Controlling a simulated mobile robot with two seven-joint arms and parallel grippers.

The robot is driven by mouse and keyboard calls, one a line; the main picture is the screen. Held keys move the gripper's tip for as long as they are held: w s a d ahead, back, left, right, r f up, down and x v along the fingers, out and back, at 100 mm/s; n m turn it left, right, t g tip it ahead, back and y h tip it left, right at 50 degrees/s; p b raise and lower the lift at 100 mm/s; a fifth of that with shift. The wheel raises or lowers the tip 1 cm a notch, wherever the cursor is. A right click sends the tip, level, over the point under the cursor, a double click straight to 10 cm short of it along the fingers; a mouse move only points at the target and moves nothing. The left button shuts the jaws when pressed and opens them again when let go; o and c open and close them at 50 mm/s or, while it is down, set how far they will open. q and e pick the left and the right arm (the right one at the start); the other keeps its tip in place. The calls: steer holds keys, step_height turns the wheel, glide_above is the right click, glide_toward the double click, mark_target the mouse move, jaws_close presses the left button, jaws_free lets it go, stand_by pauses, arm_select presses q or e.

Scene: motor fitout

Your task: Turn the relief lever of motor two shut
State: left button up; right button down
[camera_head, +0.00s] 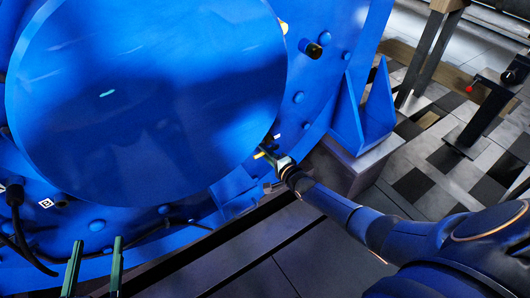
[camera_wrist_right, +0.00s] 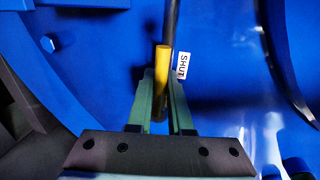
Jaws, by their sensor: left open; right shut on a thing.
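The yellow relief lever (camera_wrist_right: 162,62) stands between the green fingers of my right gripper (camera_wrist_right: 161,90) in the right wrist view. The gripper is shut on it, and the fingers cover its lower part. A white label reading SHUT (camera_wrist_right: 183,65) is just right of the lever, on the blue surface. In the head view my right gripper (camera_head: 270,158) is at the lower right edge of the big blue motor (camera_head: 140,80), with a small yellow tip (camera_head: 259,155) showing beside it. My left gripper (camera_head: 93,268) is open and empty at the lower left. No motor number is readable.
A dark cable (camera_head: 20,235) and a small white tag (camera_head: 46,203) are at the motor's lower left. A blue bracket (camera_head: 365,110) stands on a grey block (camera_head: 350,165) at the right. A red-knobbed stand (camera_head: 470,125) is farther right on the tiled floor.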

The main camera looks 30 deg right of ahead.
arm_select(q)
steer(key=shift+r, duration=0.1)
arm_select(e)
steer(key=shift+w+r, duration=0.1)
steer(key=shift+r, duration=0.05)
steer(key=c, duration=0.8)
jaws_free()
steer(key=shift+c, duration=0.2)
steer(key=shift+s, duration=0.2)
arm_select(q)
steer(key=s+f+n+g+y+p, duration=0.1)
steer(key=s+f+g+p, duration=0.4)
steer(key=f, duration=1)
steer(key=s+n+g, duration=0.1)
steer(key=s+g, duration=0.2)
steer(key=shift+d+f+y, duration=0.25)
steer(key=shift+y, duration=0.15)
arm_select(e)
steer(key=v, duration=1.2)
steer(key=shift+s, duration=0.15)
